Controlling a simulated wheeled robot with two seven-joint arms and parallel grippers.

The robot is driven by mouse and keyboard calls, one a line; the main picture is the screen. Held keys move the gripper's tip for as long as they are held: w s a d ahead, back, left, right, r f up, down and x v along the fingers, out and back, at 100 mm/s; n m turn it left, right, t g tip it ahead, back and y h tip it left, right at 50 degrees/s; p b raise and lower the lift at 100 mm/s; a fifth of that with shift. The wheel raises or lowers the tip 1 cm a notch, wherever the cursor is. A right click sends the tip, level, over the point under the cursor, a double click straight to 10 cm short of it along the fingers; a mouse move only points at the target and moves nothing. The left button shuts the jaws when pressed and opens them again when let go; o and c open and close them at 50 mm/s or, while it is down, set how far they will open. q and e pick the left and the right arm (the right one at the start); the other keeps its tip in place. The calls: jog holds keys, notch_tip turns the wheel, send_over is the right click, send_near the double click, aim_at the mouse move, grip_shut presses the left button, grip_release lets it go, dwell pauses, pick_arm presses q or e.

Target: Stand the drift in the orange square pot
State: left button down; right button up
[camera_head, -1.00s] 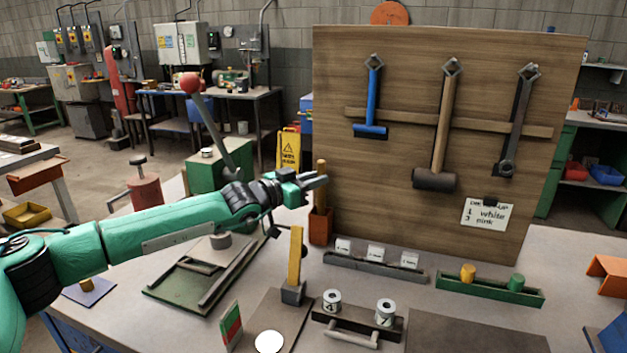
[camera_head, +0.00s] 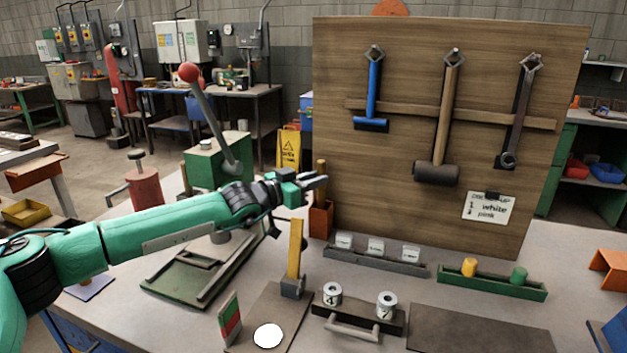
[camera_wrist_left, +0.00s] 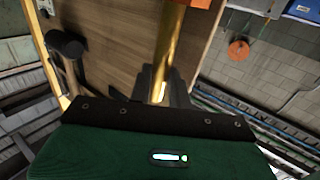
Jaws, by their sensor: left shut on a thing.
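The drift is a brass-coloured rod (camera_head: 320,194), held upright in my left gripper (camera_head: 318,182). It also shows in the left wrist view (camera_wrist_left: 170,45), running between the shut fingers. The orange square pot (camera_head: 321,222) stands on the bench by the lower left edge of the wooden board. The rod's lower part meets the pot's mouth and its bottom end is hidden, so I cannot tell how deep it sits. My right gripper is in neither view.
A wooden tool board (camera_head: 400,200) with hanging hammers rises right behind the pot. A grey rack (camera_head: 375,256) with white blocks lies to the right. A yellow bar (camera_head: 295,250) in a grey block stands in front. A green frame (camera_head: 195,275) lies left.

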aim_at(318, 198)
pick_arm(q)
jog(key=shift+f+b, duration=2.55)
jog(key=shift+f, duration=0.2)
dwell(0.4)
jog(key=c, duration=1.2)
grip_release()
jog(key=shift+s+a, duration=0.15)
jog(key=shift+a, duration=0.05)
jog(key=v, duration=0.7)
